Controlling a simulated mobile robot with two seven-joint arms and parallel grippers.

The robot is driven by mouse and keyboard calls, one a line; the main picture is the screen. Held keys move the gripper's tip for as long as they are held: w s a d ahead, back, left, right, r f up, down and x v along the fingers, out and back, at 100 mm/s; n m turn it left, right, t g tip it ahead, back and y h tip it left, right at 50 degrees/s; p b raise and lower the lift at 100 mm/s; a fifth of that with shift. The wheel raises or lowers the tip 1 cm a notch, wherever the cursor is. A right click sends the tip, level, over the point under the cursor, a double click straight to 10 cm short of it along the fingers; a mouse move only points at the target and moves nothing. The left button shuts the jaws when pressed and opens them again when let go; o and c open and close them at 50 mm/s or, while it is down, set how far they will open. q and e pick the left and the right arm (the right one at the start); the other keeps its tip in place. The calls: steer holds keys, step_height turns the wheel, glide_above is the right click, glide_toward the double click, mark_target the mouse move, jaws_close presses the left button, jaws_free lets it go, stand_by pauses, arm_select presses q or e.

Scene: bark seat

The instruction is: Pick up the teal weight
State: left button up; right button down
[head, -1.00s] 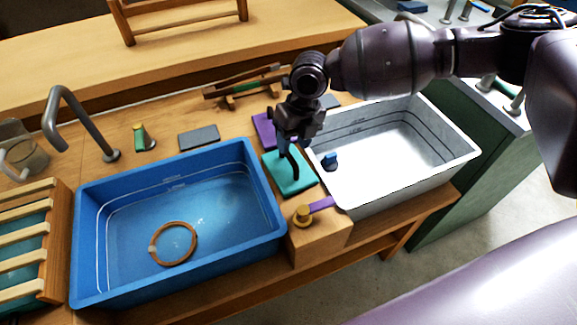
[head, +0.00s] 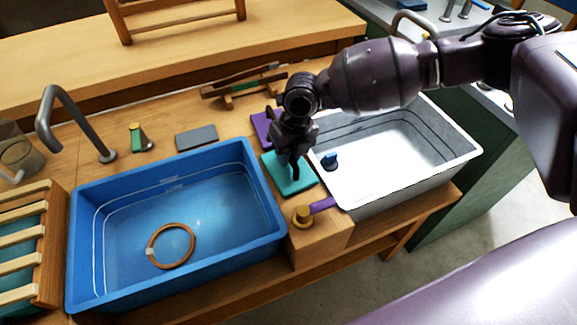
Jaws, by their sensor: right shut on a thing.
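The teal weight (head: 280,183) is a flat teal slab on the wooden counter between the blue basin and the white basin. My right gripper (head: 295,172) points down over its middle and is shut on it. The fingertips are small and dark here, so the exact contact is hard to see. I cannot see any clear gap under the slab. My left gripper is not in view.
The blue basin (head: 82,240) with a brown ring (head: 151,247) in it is at left. The white basin (head: 400,193) with a dark blue piece (head: 330,161) is at right. A purple slab (head: 262,124) lies just behind, and a wooden block (head: 320,240) with a purple lever stands in front.

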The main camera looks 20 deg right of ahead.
steer(key=shift+r, duration=0.1)
step_height(320, 180, up, 20)
steer(key=p, duration=0.3)
stand_by(0.4)
stand_by(0.7)
